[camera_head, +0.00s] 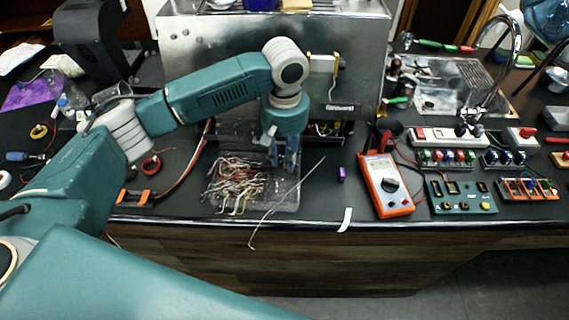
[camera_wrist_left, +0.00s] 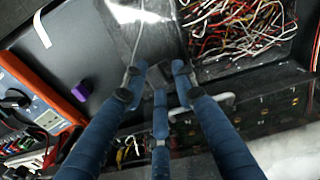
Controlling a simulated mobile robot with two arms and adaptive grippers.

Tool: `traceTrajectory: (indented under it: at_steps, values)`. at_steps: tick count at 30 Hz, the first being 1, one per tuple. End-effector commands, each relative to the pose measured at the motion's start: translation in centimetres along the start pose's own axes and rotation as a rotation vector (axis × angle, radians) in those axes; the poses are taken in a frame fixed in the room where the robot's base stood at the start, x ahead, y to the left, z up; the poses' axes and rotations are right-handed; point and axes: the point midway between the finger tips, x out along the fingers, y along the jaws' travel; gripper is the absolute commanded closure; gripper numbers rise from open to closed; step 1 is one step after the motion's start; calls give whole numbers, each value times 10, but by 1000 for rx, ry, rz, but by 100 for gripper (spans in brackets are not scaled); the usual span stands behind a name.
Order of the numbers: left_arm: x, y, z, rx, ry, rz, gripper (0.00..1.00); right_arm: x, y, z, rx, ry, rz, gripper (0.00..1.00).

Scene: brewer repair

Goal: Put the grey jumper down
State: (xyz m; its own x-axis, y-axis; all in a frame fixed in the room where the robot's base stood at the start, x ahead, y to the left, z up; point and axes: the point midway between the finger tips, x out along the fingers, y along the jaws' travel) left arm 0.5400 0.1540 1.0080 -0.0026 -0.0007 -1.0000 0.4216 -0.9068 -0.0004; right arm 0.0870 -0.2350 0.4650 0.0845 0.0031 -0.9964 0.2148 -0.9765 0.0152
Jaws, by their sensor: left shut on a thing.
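The grey jumper (camera_head: 273,208) is a long thin pale wire. In the head view it slants from right of my left gripper (camera_head: 284,167) down across the tray's right part and past the counter's front edge. My left gripper points down over the tray and is shut on the jumper; the fingers hide the exact grip. My right gripper is out of view.
A steel brewer (camera_head: 255,60) stands behind the tray, its lower front open. Right of the tray are a purple block (camera_head: 341,174), an orange multimeter (camera_head: 386,186) and several switch boards (camera_head: 462,197). A white strip (camera_head: 346,219) lies at the counter's front edge.

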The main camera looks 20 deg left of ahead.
Motion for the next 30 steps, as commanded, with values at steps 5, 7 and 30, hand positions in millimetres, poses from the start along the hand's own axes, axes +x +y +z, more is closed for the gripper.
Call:
traceTrajectory:
  at_steps: [5,7,30]
  values:
    - [20,-2,1,0,-3,-4,87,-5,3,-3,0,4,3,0]
    - [30,-1,1,0,-3,-3,87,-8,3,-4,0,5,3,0]
    - [48,0,0,0,1,0,65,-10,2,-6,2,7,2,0]
